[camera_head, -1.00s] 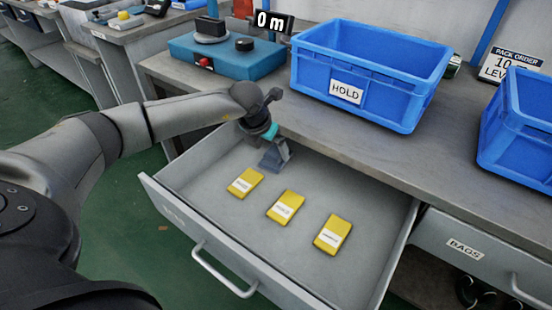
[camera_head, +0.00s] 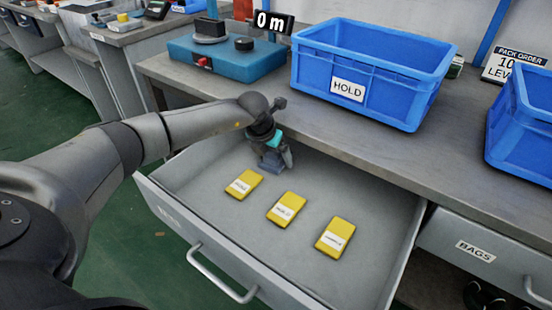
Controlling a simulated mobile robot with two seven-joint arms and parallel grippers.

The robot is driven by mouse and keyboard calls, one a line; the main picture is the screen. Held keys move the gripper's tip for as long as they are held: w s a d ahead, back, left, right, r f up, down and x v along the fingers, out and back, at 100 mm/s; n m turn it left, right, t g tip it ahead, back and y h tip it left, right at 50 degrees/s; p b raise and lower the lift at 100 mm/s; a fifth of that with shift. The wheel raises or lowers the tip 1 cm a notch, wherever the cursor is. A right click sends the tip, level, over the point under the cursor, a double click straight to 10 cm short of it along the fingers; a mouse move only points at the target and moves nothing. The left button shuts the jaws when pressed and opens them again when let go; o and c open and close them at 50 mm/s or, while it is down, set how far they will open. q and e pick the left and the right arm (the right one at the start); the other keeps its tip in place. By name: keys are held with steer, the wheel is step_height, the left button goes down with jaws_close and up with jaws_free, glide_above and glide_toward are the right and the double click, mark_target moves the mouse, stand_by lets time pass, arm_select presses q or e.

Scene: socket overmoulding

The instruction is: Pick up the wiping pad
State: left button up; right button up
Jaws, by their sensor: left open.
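Three yellow blocks with white labels lie flat in a row in the open drawer: a left one (camera_head: 243,184), a middle one (camera_head: 287,209) and a right one (camera_head: 334,237). Their labels are too small to read surely, so I cannot tell which is the wiping pad. My left gripper (camera_head: 273,164) is open and points down over the back of the drawer, behind the left and middle blocks and apart from them. Its fingertips show only partly. My right gripper is not in view.
The open drawer (camera_head: 204,228) has raised walls and a front handle. Above it, the bench (camera_head: 400,159) carries a blue HOLD bin (camera_head: 378,100), another blue bin (camera_head: 522,122) at right and a teal device (camera_head: 222,66). A BAGS drawer (camera_head: 470,246) is at lower right.

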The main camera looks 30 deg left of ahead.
mark_target(273, 153)
arm_select(q)
steer(key=c, duration=1.2)
steer(key=shift+r, duration=0.1)
steer(key=shift+r, duration=0.2)
steer(key=shift+r+p, duration=0.9)
steer(key=shift+r, duration=0.3)
steer(key=s+p, duration=0.1)
steer(key=s, duration=0.1)
steer(key=s+p, duration=0.1)
steer(key=s+r+p, duration=0.1)
steer(key=s, duration=0.1)
steer(key=shift+s, duration=0.3)
steer(key=s+p, duration=0.1)
steer(key=s, duration=0.4)
steer(key=s+p, duration=0.1)
steer(key=s, duration=0.4)
steer(key=shift+s+d+f+p, duration=0.15)
steer(key=shift+s+f+p, duration=0.05)
steer(key=shift+s+p, duration=0.1)
steer(key=shift+s, duration=0.9)
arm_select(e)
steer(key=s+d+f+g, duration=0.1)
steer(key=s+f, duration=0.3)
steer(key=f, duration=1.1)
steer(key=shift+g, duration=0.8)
